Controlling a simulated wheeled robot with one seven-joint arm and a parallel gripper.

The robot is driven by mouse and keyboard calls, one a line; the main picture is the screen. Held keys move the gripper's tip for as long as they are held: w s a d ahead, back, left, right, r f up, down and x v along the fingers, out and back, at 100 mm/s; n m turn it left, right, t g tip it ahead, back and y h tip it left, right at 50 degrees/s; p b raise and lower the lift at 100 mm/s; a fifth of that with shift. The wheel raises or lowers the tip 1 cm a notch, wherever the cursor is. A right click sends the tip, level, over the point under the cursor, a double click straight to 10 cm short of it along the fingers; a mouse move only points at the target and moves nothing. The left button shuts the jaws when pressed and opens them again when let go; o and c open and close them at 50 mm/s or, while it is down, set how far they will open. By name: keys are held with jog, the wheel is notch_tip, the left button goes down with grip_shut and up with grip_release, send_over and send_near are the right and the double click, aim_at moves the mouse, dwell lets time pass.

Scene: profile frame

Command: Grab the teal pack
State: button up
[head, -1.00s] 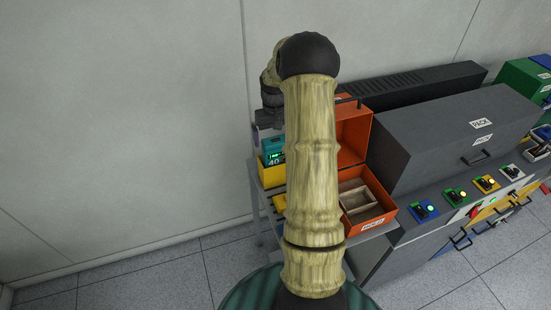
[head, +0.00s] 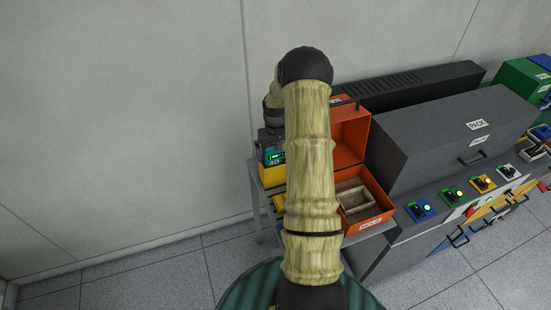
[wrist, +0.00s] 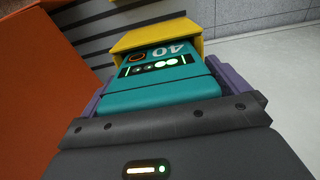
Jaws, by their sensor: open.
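The teal pack (head: 276,157) sits upright in a yellow holder (head: 272,178) on the stand, left of the orange box. In the wrist view the teal pack (wrist: 160,77) shows its number 40 and a row of green lights, with the yellow holder (wrist: 157,34) around its far end. My gripper (wrist: 168,96) is open, with one purple finger on each side of the pack. In the head view my gripper (head: 270,143) is just above the pack, and my arm hides part of the stand. I cannot tell whether the fingers touch the pack.
An open orange box (head: 371,222) with a wooden tray (head: 353,198) inside stands close to the right of the pack. A dark grey cabinet (head: 425,140) with coloured switches stands farther right. The wall (head: 130,120) is behind, and the floor at left is clear.

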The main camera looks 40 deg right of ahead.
dwell(0.5)
jog(key=c, duration=1.7)
